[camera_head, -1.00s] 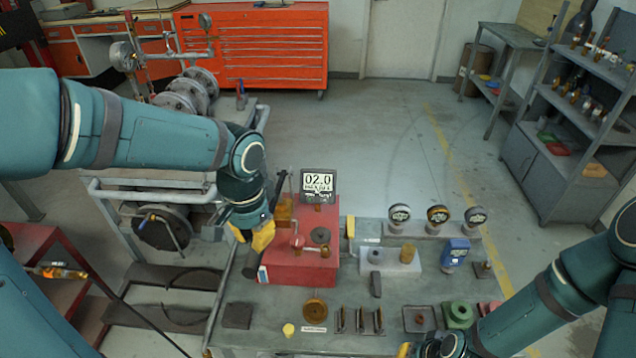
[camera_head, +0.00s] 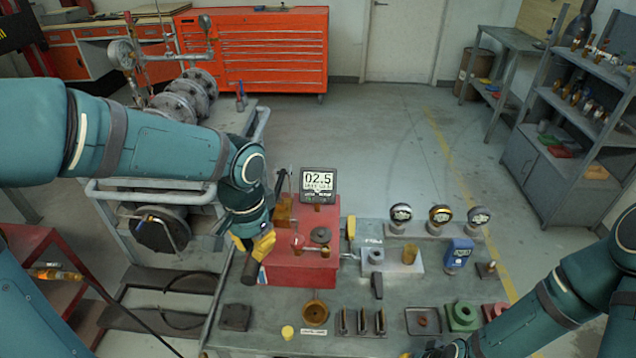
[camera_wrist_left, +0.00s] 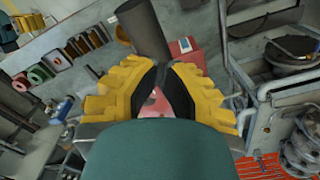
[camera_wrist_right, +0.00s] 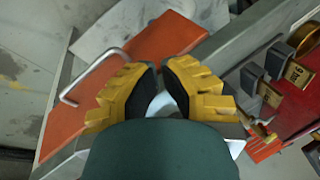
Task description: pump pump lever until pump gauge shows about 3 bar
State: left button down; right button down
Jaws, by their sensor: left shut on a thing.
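The red pump (camera_head: 300,268) stands on the grey bench. Its digital gauge (camera_head: 317,183) reads 02.5. My left gripper (camera_head: 256,248) is shut on the dark cylindrical pump lever (camera_head: 249,268) at the pump's left side. In the left wrist view, the lever (camera_wrist_left: 142,28) sticks out past the yellow fingers (camera_wrist_left: 162,80), and part of it is hidden between them. My right gripper (camera_wrist_right: 160,80) shows in the right wrist view with a narrow gap between its fingertips and no clear object there. In the head view it is mostly cut off at the bottom edge.
A brown round dish (camera_head: 314,311), a yellow cap (camera_head: 287,332) and a green block (camera_head: 461,316) lie near the front. A pipe rig (camera_head: 160,228) stands left of the bench.

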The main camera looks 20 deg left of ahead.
pick_arm(q)
jog(key=shift+f+b, duration=1.4)
jog(key=shift+f, duration=0.65)
jog(key=shift+r, duration=0.15)
notch_tip(320, 180, up, 7)
jog(key=p, duration=0.6)
jog(key=shift+r, duration=0.2)
jog(key=shift+f, duration=0.15)
